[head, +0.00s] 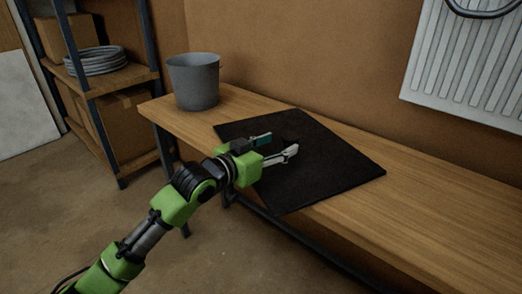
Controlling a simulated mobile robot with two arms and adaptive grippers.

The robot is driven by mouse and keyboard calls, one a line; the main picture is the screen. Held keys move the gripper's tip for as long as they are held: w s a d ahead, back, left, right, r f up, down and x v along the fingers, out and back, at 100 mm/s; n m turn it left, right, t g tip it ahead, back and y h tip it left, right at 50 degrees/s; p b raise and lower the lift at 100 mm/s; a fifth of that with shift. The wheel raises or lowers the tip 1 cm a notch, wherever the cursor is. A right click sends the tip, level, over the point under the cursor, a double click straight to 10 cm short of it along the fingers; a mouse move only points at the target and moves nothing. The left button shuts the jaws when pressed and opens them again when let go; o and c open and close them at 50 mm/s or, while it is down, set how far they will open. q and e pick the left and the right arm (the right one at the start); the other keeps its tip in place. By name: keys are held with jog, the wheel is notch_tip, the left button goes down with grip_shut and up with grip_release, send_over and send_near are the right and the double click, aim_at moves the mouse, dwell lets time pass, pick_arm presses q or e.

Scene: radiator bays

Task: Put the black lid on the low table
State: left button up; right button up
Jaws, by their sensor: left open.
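My left gripper (282,143) is open over the dark mat, with its two fingers apart and pointing right. A small black shape, seemingly the black lid (289,138), shows at the fingertips; its outline is hard to make out against the mat. I cannot tell whether the fingers touch it. The low wooden table (430,215) runs along the wall from the back left to the front right. My right gripper is not in view.
A dark square mat (335,172) lies on the table and overhangs its front edge. A grey bucket (194,84) stands at the table's left end. A white radiator (467,65) hangs on the wall. A shelf (105,85) with boxes and coiled hose stands left. The table's right part is clear.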

pick_arm(q)
jog(key=p+v, duration=0.1)
jog(key=v, duration=0.7)
jog(key=shift+s, duration=0.1)
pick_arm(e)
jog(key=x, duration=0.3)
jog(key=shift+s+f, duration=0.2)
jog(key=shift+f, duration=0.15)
